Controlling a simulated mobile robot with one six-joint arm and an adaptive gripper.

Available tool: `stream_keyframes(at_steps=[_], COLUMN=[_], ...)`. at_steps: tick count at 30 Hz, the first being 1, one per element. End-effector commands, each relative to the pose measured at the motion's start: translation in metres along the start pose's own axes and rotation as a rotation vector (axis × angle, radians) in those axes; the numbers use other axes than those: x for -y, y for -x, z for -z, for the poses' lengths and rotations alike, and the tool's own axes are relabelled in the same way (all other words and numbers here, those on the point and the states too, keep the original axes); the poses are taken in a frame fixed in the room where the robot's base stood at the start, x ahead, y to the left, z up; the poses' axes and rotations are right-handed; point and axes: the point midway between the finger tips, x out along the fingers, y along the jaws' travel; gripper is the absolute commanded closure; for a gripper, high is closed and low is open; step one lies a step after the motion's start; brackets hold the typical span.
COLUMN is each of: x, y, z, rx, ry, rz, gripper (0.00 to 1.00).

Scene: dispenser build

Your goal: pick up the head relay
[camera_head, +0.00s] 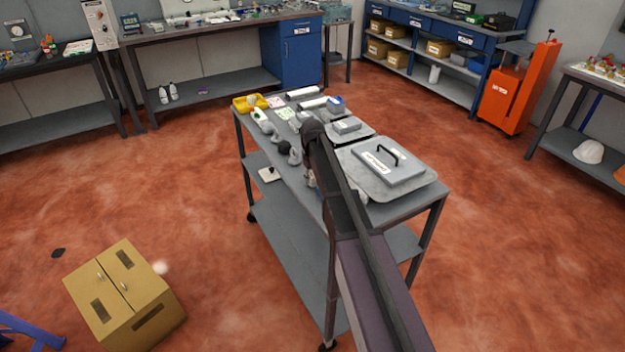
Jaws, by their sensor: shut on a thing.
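My arm reaches over a grey cart (437,193) from the lower right. My gripper (309,178) is at the cart top, just left of my arm and largely hidden by it. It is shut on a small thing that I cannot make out. I cannot pick out the head relay by sight; the parts on the cart are small and partly covered by my arm.
Workbenches line the walls. The red floor left of the cart is mostly clear.

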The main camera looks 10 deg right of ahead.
Motion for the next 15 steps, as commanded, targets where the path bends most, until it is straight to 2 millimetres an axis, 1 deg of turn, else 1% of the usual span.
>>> stream_keyframes(at_steps=[8, 15], x=[-0.0001, -0.0002], y=[0.0005, 0.0079], z=[0.0001, 0.0], rx=[0.0, 0.0], ry=[0.0, 0.0], rz=[0.0, 0.0], gripper=[1.0, 1.0])
